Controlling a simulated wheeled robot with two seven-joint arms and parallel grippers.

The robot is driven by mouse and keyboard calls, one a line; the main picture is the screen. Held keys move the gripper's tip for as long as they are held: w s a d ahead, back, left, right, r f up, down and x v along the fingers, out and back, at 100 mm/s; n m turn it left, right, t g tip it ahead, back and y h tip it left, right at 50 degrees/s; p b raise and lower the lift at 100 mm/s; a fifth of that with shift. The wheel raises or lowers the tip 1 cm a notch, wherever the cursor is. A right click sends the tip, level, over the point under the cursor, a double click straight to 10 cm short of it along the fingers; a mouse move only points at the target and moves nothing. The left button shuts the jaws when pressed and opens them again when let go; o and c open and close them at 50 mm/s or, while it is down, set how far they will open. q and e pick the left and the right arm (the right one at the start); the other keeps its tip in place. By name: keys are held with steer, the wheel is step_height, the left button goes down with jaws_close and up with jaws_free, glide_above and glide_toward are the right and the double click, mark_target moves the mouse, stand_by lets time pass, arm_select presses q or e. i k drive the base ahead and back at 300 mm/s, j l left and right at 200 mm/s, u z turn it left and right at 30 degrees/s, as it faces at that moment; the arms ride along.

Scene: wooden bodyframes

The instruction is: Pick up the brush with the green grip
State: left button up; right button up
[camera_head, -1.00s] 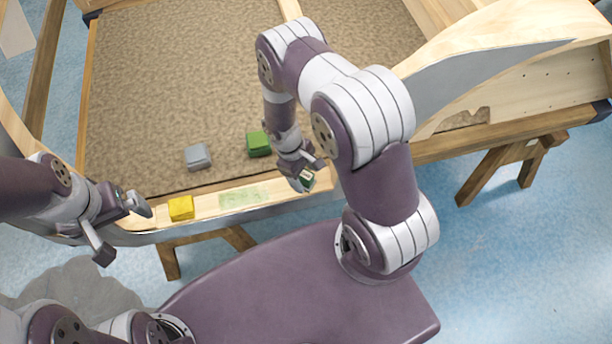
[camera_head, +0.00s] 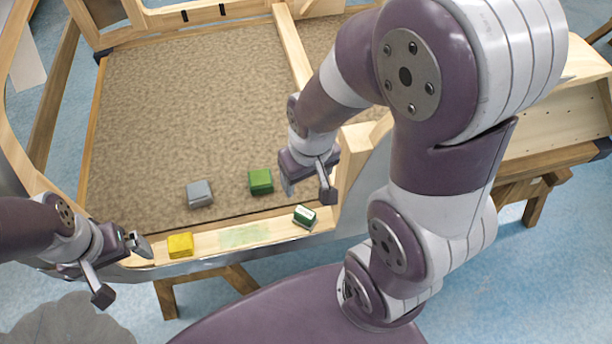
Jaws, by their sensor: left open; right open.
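A small block-like item with a green body and a white top (camera_head: 305,216), which looks like the brush with the green grip, lies on the front wooden rail of the frame. My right gripper (camera_head: 308,192) is open and empty, just behind and above this item in the picture, and apart from it as far as I can see. A plain green block (camera_head: 261,181) lies on the brown carpeted panel, left of the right gripper. My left gripper (camera_head: 121,270) is open and empty at the left end of the rail, left of a yellow block.
The yellow block (camera_head: 180,245) sits on the front rail (camera_head: 212,244), beside a pale green patch (camera_head: 245,235). A grey block (camera_head: 199,193) lies on the carpeted panel (camera_head: 185,110). A raised wooden side part stands right of the green-and-white item.

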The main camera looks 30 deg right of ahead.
mark_target(305, 217)
steer(key=k, duration=0.5)
steer(key=j+z, duration=0.1)
steer(key=z, duration=2.3)
steer(key=j+z, duration=0.15)
steer(key=j, duration=0.45)
steer(key=k+j+z, duration=0.15)
steer(key=j, duration=0.45)
